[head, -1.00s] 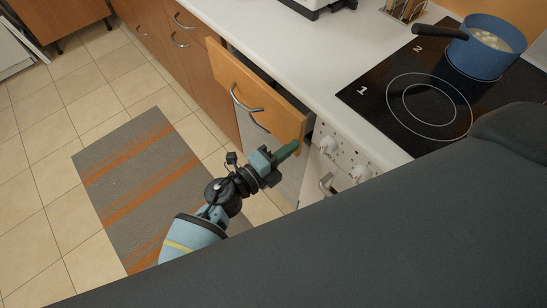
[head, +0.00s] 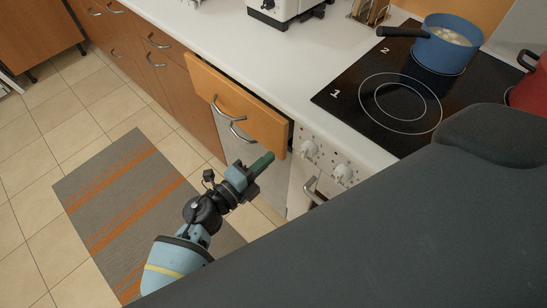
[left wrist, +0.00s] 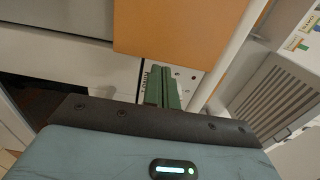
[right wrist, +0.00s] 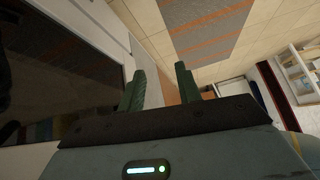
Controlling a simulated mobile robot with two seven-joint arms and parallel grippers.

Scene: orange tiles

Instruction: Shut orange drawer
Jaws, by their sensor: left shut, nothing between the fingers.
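The orange drawer (head: 238,105) stands slightly open under the counter; a narrow dark gap shows behind its front's upper edge. Its curved metal handle (head: 228,108) is on the front. My left gripper (head: 264,161) is shut and empty, with green fingertips at the lower right of the drawer front; I cannot tell whether they touch it. In the left wrist view the shut fingers (left wrist: 164,88) point just below an orange panel (left wrist: 185,28). My right gripper (right wrist: 160,90) shows only in its wrist view, fingers apart with nothing between them.
The white counter (head: 270,65) carries a black cooktop (head: 360,110) with a blue pot (head: 447,48); a red pot (head: 530,88) is at the right edge. Oven knobs (head: 325,162) sit right of the drawer. A grey striped rug (head: 125,205) lies on the tiled floor.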

